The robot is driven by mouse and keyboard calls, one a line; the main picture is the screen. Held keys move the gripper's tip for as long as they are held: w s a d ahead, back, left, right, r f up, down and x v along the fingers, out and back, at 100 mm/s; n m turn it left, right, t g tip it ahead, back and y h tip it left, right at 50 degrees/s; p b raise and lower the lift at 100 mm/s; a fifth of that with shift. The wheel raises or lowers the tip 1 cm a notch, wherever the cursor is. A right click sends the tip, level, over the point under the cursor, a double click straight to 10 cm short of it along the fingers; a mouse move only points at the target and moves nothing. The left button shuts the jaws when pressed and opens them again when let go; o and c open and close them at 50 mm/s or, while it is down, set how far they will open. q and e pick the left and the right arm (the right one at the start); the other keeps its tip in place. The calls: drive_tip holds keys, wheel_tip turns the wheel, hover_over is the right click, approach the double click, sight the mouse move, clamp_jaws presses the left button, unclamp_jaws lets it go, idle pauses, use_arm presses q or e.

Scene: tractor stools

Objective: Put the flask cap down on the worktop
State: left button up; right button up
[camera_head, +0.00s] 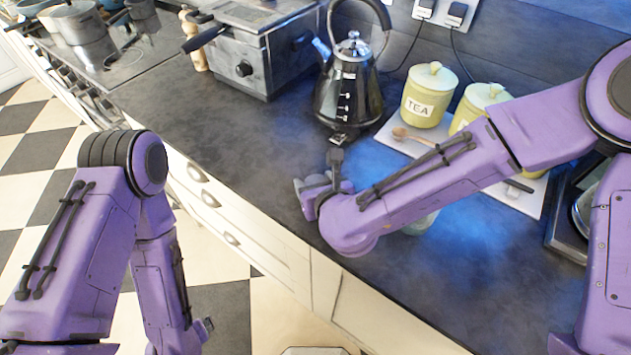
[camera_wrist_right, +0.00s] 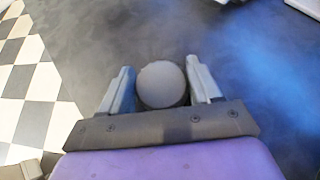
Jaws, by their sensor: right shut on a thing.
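The flask cap (camera_wrist_right: 162,84) is a grey, round-topped piece between the two fingers of my right gripper (camera_wrist_right: 162,90) in the right wrist view. My right gripper is shut on it. In the head view my right gripper (camera_head: 314,190) is over the front part of the dark worktop (camera_head: 240,150), in front of the kettle. I cannot make out the cap there, nor tell whether it touches the worktop. A pale greenish object (camera_head: 420,226), perhaps the flask, is mostly hidden behind my right forearm.
A black kettle (camera_head: 349,90) stands behind my right gripper. Yellow canisters (camera_head: 427,96) and a wooden spoon (camera_head: 408,135) are on a pale board to the right. A grey toaster-like appliance (camera_head: 262,50) stands at the back. The worktop left of my gripper is clear.

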drive_tip(key=shift+f, duration=0.2)
drive_tip(key=shift+r, duration=0.1)
drive_tip(key=o, duration=1.1)
